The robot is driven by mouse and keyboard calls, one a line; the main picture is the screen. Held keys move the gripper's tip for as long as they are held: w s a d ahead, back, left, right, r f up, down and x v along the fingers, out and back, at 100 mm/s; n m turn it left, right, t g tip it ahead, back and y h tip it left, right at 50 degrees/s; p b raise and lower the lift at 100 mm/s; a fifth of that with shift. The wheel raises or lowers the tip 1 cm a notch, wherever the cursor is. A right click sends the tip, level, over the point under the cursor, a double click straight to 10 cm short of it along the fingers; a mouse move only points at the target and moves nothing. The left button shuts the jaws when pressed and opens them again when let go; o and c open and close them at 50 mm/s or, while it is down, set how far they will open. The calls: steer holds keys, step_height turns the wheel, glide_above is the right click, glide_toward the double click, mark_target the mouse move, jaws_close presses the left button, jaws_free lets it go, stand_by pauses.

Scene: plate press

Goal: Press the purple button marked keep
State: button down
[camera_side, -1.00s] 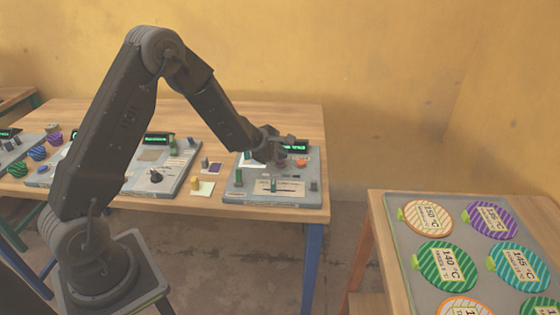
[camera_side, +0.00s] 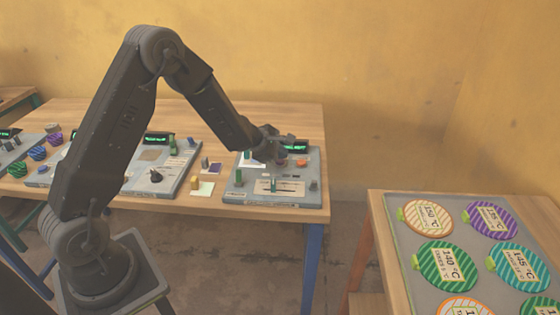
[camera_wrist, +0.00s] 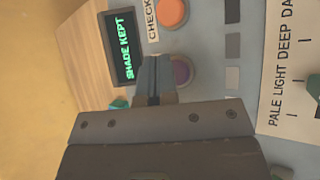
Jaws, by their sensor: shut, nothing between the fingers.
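The purple button (camera_wrist: 182,71) sits on a grey panel, beside my shut, empty gripper (camera_wrist: 156,62) in the wrist view. The fingers overlap its left side in the picture, so its label is hidden; I cannot tell whether they touch it. A small display (camera_wrist: 123,48) on the same panel reads "SHADE KEPT" in green letters. In the side view my gripper (camera_side: 284,147) is low over the back part of the right-hand panel (camera_side: 240,198), near the lit display (camera_side: 295,147).
An orange button (camera_wrist: 172,12) is close to the purple one. A slider scale (camera_wrist: 283,75) reads pale, light, deep, dark in part. Other panels with knobs stand to the left on the table. A tray of striped discs (camera_side: 400,262) is on a separate table at right.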

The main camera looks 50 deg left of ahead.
mark_target(280, 162)
steer(key=shift+r, duration=0.45)
steer(key=shift+r, duration=2.5)
